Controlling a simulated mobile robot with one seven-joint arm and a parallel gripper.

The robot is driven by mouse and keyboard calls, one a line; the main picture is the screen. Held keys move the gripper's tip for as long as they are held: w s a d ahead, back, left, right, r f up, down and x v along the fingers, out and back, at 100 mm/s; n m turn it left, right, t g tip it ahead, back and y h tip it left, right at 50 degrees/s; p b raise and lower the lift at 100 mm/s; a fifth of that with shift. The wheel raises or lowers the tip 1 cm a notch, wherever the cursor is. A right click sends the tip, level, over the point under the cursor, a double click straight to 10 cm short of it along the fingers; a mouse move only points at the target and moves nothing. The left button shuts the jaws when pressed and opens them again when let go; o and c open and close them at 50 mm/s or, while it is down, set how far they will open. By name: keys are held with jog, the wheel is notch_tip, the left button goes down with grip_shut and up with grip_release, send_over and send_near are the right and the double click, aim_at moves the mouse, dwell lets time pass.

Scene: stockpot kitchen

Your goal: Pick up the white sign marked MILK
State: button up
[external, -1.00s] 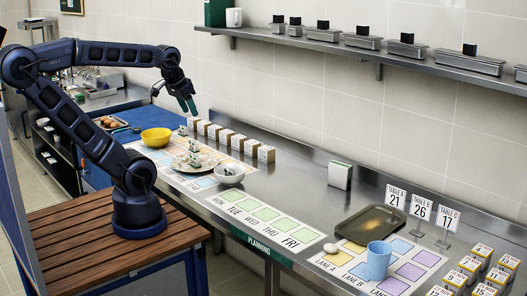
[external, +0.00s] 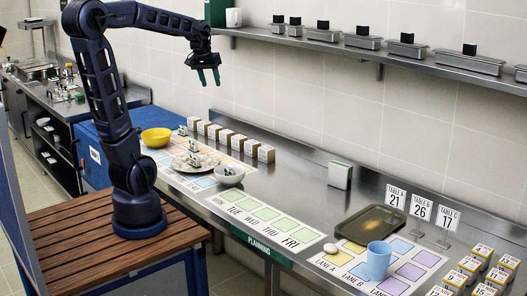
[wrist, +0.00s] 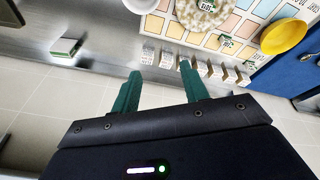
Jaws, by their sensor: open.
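I cannot read MILK on any sign in these frames. Small white-and-green signs stand on the speckled plate (external: 196,163), by the yellow bowl (external: 157,138) and in the white bowl (external: 229,174); their lettering is too small to tell. In the wrist view one such sign (wrist: 228,41) lies near the plate (wrist: 205,18). My gripper (external: 210,80) is open and empty, high above the counter near the row of small boxes (external: 228,137). Its green fingers (wrist: 160,70) show apart in the wrist view, with the boxes beyond them.
A white-and-green block (external: 340,175) stands at the counter's back. To the right are a brown tray (external: 369,225), a blue cup (external: 378,262), table-number signs (external: 420,212) and numbered boxes. A wall shelf (external: 380,54) with metal containers runs above. Steel counter between is clear.

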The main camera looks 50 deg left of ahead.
jog(key=w+a+f+n, duration=0.2)
jog(key=w+a+n, duration=0.2)
jog(key=w+a, duration=0.65)
jog(key=n+g, duration=0.3)
jog(key=n, duration=0.6)
send_over(183, 127)
notch_tip(183, 127, down, 25)
jog(key=shift+s+a, duration=0.1)
jog(key=shift+a, duration=0.25)
notch_tip(183, 127, down, 5)
jog(key=shift+r, duration=0.1)
jog(key=shift+w+a+f, duration=0.15)
jog(key=shift+f, duration=1.3)
jog(key=shift+w+a+f, duration=0.1)
jog(key=shift+w+f, duration=0.05)
jog(key=shift+f, duration=1.3)
jog(key=shift+c, duration=0.3)
